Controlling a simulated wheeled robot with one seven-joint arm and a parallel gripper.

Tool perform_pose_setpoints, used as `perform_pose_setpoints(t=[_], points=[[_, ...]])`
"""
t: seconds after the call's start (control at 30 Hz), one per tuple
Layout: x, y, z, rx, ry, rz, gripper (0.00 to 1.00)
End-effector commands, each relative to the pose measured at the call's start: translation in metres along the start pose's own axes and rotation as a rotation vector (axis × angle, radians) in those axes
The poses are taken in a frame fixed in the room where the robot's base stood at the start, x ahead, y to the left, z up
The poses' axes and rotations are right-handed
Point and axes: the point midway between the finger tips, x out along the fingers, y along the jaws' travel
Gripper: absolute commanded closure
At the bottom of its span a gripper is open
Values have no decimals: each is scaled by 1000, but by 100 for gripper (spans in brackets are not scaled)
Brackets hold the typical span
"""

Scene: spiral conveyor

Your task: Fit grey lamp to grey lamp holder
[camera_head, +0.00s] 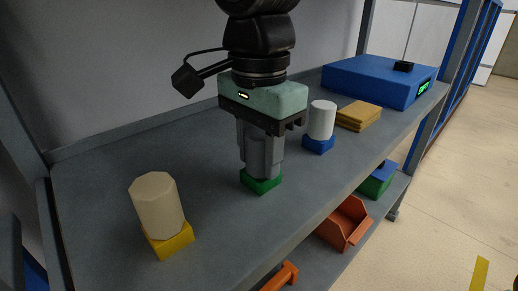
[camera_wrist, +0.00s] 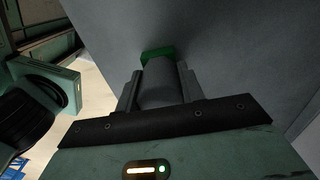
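My gripper (camera_head: 260,158) points down at the middle of the shelf, its fingers on both sides of the grey lamp (camera_wrist: 158,84), a plain grey cylinder. In the wrist view the fingers (camera_wrist: 158,90) appear to touch its sides. The lamp stands upright at a green square base (camera_head: 262,183), which also shows beyond it in the wrist view (camera_wrist: 158,53). Whether the lamp sits fully in this base or just above it, I cannot tell. I see no grey-coloured holder in either view.
A cream lamp (camera_head: 157,204) stands on a yellow base (camera_head: 172,241) at the left. A white lamp (camera_head: 321,120) stands on a blue base (camera_head: 318,144) at the right. Behind are tan plates (camera_head: 359,117) and a blue box (camera_head: 372,82). Orange bins (camera_head: 345,222) lie below.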

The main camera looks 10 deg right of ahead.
Motion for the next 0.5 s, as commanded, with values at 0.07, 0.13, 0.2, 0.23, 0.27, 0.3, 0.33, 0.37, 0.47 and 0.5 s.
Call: perform_pose_setpoints(t=[0.07,0.13,0.2,0.23,0.27,0.3,0.33,0.37,0.47,0.5], points=[[0,0,0,0,0,0,81],[0,0,0,0,0,0,89],[0,0,0,0,0,0,89],[-1,0,0,0,0,0,89],[-1,0,0,0,0,0,89],[-2,0,0,0,0,0,89],[-3,0,0,0,0,0,89],[-4,0,0,0,0,0,89],[-7,0,0,0,0,0,89],[-9,0,0,0,0,0,89]])
